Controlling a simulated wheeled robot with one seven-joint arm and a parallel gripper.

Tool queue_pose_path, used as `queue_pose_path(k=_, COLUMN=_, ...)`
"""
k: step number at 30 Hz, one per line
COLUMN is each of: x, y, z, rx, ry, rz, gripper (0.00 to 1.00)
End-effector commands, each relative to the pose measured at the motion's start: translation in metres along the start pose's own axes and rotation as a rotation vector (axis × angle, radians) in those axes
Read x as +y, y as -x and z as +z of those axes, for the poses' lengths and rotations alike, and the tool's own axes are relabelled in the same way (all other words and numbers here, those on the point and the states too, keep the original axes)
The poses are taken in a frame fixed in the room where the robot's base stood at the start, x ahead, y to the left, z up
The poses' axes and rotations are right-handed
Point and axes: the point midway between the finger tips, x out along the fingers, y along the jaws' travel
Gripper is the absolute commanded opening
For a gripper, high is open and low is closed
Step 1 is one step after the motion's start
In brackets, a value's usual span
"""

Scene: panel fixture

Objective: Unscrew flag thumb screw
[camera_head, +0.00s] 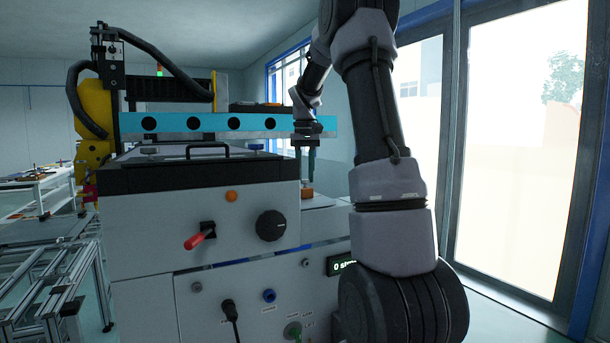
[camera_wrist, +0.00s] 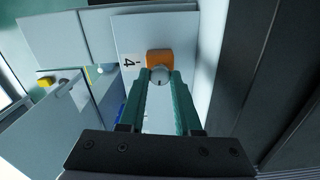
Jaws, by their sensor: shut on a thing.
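My gripper (camera_head: 308,178) points down at the right rear of the grey panel fixture. In the wrist view its two green fingers (camera_wrist: 160,84) are shut on a small round grey piece with a dark mark, which appears to be the flag thumb screw (camera_wrist: 159,74). An orange block (camera_wrist: 159,57) is right by the fingertips; it also shows below my gripper in the head view (camera_head: 307,192). I cannot tell how far the screw is threaded in. The fingers hide its sides.
The grey fixture (camera_head: 150,228) carries a red-handled switch (camera_head: 199,238), a black dial (camera_head: 270,225) and a black handle on top. A blue beam with dark holes (camera_head: 270,124) runs behind it, close to my gripper. A plate marked 4 (camera_wrist: 128,62) lies beside the orange block.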

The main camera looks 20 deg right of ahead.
Motion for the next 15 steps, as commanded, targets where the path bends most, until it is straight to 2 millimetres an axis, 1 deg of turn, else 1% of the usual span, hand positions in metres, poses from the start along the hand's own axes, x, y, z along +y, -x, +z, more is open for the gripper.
queue_pose_path(k=6, x=0.0010, y=0.0012, z=-0.0004, rx=0.003, ry=0.173, rz=0.001, gripper=0.00)
queue_pose_path(k=15, x=0.0003, y=0.0012, z=-0.0005, rx=0.003, ry=0.335, rz=0.001, gripper=0.00)
